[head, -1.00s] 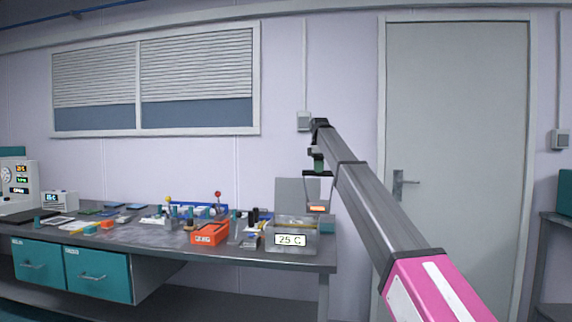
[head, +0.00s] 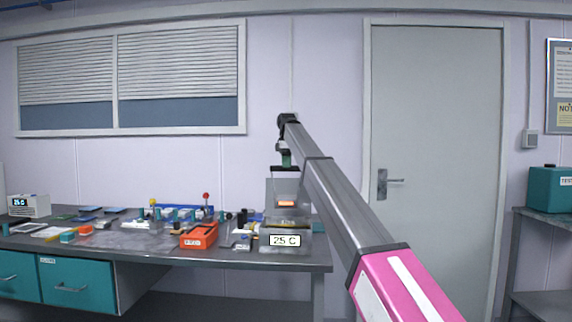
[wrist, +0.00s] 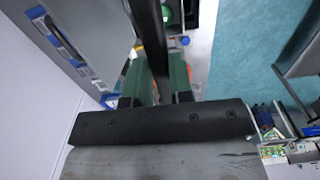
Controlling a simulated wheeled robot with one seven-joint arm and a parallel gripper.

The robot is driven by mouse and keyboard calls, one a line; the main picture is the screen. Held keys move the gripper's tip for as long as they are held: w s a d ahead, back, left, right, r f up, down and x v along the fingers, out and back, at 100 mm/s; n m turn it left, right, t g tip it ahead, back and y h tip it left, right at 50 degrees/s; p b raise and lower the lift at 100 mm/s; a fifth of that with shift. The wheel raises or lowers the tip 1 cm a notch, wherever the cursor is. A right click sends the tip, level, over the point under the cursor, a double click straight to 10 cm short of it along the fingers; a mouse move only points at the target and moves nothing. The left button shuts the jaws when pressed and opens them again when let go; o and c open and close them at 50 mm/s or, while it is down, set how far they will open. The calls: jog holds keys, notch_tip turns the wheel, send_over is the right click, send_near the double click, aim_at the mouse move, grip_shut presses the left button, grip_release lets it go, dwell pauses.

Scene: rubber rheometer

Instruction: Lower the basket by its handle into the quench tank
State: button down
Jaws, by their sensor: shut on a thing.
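My gripper (head: 287,165) is shut on the basket's handle. The wrist view shows a dark bar, which I take to be the handle, between the green fingers (wrist: 158,84). The basket (head: 287,200) is a small frame with a glowing orange piece at its bottom, hanging upright below my gripper. The quench tank (head: 264,239) is a clear box with a "25 C" label, at the bench's right end. In the head view the basket hangs just above the tank's opening, in line with it. I cannot tell its exact depth relative to the tank.
An orange bin (head: 199,236) stands left of the tank on the grey bench (head: 130,240). Several small tools and coloured pieces lie farther left. The space right of the bench, before the door (head: 436,130), is clear.

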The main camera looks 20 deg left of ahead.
aim_at(287, 202)
jog(key=shift+f, duration=8.6)
jog(key=c, duration=0.9)
grip_release()
notch_tip(287, 202, up, 11)
jog(key=shift+f, duration=0.15)
